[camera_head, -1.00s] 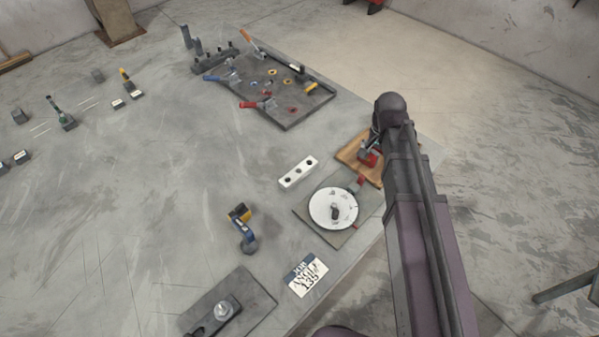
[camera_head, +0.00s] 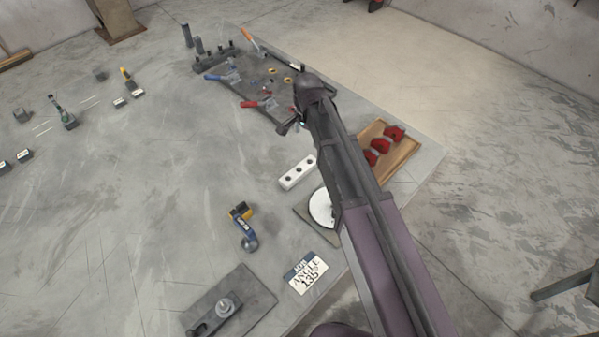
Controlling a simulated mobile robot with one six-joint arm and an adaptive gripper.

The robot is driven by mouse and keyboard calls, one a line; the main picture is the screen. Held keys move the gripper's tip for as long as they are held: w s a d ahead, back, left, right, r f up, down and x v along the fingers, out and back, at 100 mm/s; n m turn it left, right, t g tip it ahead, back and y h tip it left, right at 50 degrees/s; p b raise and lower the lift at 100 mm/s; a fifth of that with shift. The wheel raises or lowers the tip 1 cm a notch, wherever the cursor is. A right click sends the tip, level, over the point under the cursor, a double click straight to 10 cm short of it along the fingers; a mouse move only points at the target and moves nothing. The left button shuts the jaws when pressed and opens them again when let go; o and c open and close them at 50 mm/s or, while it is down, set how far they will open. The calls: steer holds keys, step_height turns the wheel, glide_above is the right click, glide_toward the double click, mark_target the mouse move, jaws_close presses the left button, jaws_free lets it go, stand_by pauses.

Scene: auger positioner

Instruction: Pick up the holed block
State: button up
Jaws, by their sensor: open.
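My gripper (camera_head: 289,127) hangs below the end of my arm, above and beyond the block in the picture, near the front corner of the dark tray. It shows small and partly hidden by my arm, with its jaws open. It is apart from the block and holds nothing that I can see.
A white dial (camera_head: 320,208) on a grey plate is partly behind my arm. A dark tray (camera_head: 237,92) with coloured tools lies beyond. A wooden tray (camera_head: 402,160) with red pieces is right. A blue-yellow tool (camera_head: 242,228) and angle card (camera_head: 306,273) lie nearer. Table left of the block is clear.

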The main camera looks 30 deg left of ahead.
steer(key=b, duration=0.9)
glide_above(306, 164)
step_height(306, 164, down, 9)
steer(key=shift+s+r, duration=0.1)
steer(key=shift+r, duration=0.1)
stand_by(0.4)
steer(key=shift+f+b, duration=2.4)
steer(key=shift+f, duration=0.2)
jaws_close()
steer(key=shift+w+r+p, duration=0.2)
steer(key=shift+r+p, duration=0.05)
steer(key=shift+p, duration=0.05)
steer(key=shift+r+p, duration=1.6)
steer(key=s+d, duration=0.2)
steer(key=s, duration=0.2)
steer(key=s+d+r+p, duration=0.1)
steer(key=s+d, duration=0.2)
steer(key=s, duration=0.2)
steer(key=s+d, duration=0.3)
steer(key=s, duration=0.2)
steer(key=shift+r, duration=0.15)
